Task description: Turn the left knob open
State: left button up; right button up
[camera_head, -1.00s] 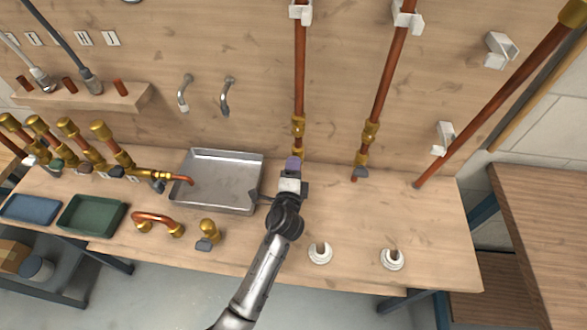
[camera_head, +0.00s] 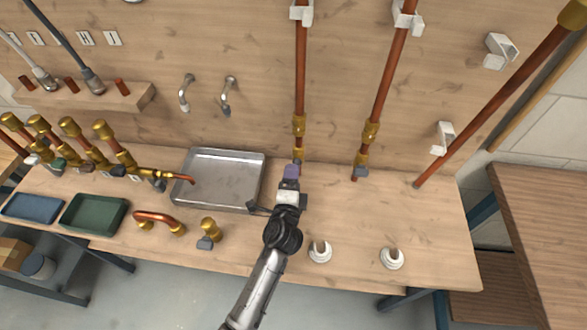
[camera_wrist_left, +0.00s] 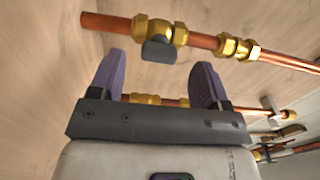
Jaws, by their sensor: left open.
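The left copper pipe (camera_head: 300,70) runs down the wooden wall to a brass valve (camera_head: 298,125) near the bench. The left knob (camera_wrist_left: 158,50) is small and grey, on the brass valve body in the left wrist view. In the head view it is only a small grey patch (camera_head: 297,155), just beyond my fingertips. My left gripper (camera_head: 291,172) has purple fingers and is open and empty. In the left wrist view its two fingers (camera_wrist_left: 158,70) stand apart, with the knob ahead between their tips. No contact with it shows. My right gripper is not in view.
A second pipe (camera_head: 385,80) with a brass valve and grey knob (camera_head: 360,172) stands to the right. A metal tray (camera_head: 222,207) lies left of the gripper. Two white flanges (camera_head: 320,253) stand on the front of the bench. The bench right of them is clear.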

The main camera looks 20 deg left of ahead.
pick_arm(q)
jog(key=shift+v, duration=1.9)
jog(key=shift+s, duration=0.15)
jog(key=shift+v, duration=1.75)
jog(key=shift+d, duration=0.15)
notch_tip(320, 180, up, 13)
jog(key=p, duration=1.3)
jog(key=shift+f, duration=0.2)
